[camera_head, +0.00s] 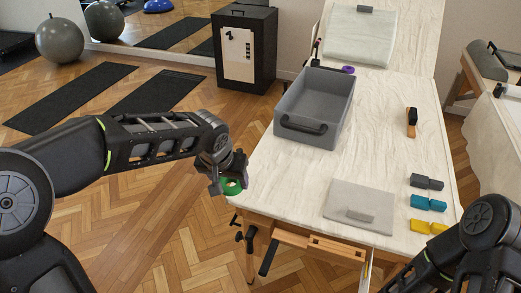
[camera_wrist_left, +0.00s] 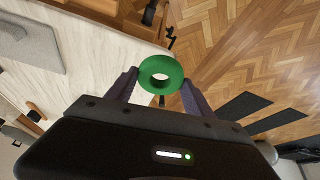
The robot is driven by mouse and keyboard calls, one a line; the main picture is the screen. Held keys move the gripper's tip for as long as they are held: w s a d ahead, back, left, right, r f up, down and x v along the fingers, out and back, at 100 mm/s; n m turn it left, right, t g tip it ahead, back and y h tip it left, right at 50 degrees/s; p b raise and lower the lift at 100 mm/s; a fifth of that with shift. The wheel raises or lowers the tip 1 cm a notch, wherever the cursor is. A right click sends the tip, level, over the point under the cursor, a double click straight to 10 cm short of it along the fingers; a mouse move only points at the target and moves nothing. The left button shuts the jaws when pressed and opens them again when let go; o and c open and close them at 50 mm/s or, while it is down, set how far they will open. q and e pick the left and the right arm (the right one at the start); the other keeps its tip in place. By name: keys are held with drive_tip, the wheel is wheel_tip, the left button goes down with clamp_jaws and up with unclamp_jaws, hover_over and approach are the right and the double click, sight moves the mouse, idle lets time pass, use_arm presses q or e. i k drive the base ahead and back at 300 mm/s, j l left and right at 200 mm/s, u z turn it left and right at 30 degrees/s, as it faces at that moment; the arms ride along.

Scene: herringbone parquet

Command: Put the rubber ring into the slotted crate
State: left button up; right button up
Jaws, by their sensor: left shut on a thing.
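A green rubber ring (camera_head: 232,186) is held in my left gripper (camera_head: 229,185), just off the near left corner of the table. It also shows in the left wrist view (camera_wrist_left: 161,74), pinched between the two dark fingers with its hole open to the camera. The grey crate (camera_head: 312,138) stands upright on the table, right of and beyond the gripper, with a dark handle on its near wall. I see no ring inside it; part of its floor is hidden by the near wall. Of my right arm only links show at the lower right; its gripper is out of view.
The pale-covered table (camera_head: 375,120) holds a purple ring (camera_head: 348,70) behind the crate, a wooden brush (camera_head: 411,122), a folded grey cloth (camera_head: 358,206), and grey, teal (camera_head: 428,203) and yellow (camera_head: 428,227) blocks. Bare tabletop lies right of the crate.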

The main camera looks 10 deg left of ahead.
sight(317, 115)
drive_tip(key=j+z, duration=0.1)
drive_tip(key=z, duration=0.3)
drive_tip(key=i+j+z, duration=0.1)
drive_tip(key=z, duration=0.35)
drive_tip(key=j+z, duration=0.15)
drive_tip(key=z, duration=0.25)
drive_tip(key=j+z, duration=0.1)
drive_tip(key=z, duration=0.3)
drive_tip(key=k+j+z, duration=0.2)
drive_tip(key=j, duration=0.25)
drive_tip(key=j+z, duration=0.25)
drive_tip(key=j, duration=0.2)
drive_tip(key=k+j+z, duration=0.2)
drive_tip(key=j, duration=0.2)
drive_tip(key=k+j+z, duration=0.25)
drive_tip(key=j, duration=0.15)
drive_tip(key=k+j+z, duration=0.2)
drive_tip(key=j, duration=0.2)
drive_tip(key=k+j, duration=0.25)
drive_tip(key=j, duration=0.2)
drive_tip(key=k+j, duration=0.25)
drive_tip(key=j, duration=0.2)
